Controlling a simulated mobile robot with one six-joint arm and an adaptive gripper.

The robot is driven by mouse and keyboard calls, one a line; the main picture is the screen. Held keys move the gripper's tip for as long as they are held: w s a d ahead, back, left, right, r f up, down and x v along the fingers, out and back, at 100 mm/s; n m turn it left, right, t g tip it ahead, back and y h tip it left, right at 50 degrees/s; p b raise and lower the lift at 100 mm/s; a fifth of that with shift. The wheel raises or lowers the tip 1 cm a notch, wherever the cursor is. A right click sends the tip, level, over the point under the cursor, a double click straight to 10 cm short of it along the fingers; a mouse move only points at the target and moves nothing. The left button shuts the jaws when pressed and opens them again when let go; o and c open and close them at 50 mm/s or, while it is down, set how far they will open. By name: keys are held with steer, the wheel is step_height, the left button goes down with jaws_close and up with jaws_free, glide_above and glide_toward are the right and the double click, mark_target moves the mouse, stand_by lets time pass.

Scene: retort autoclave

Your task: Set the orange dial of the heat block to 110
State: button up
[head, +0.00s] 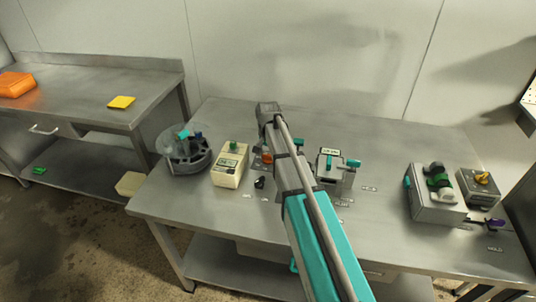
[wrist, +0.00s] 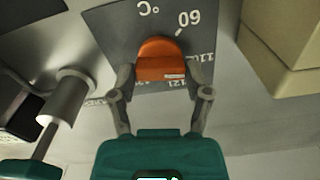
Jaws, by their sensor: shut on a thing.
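The orange dial (wrist: 160,60) sits on the dark face of the heat block (wrist: 112,30) in the wrist view. Printed on that face are "°C" and "60" above the dial, upside down, and smaller marks to its right that I cannot read surely. A pale mark shows on the dial's near edge; I cannot tell the setting. My gripper (wrist: 161,78) is shut on the dial, one finger on each side. In the head view a bit of the orange dial (head: 267,158) shows beside my arm, which hides most of the heat block and the gripper.
A cream box with a green knob (head: 230,165) stands close on the left, beyond it a grey round device (head: 187,155). A grey box with teal handles (head: 335,168) stands close on the right. Other devices (head: 436,200) are farther right. The table's front left is clear.

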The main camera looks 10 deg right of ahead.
steer(key=shift+m, duration=0.5)
steer(key=o, duration=1.2)
steer(key=shift+c, duration=0.2)
steer(key=shift+n, duration=0.3)
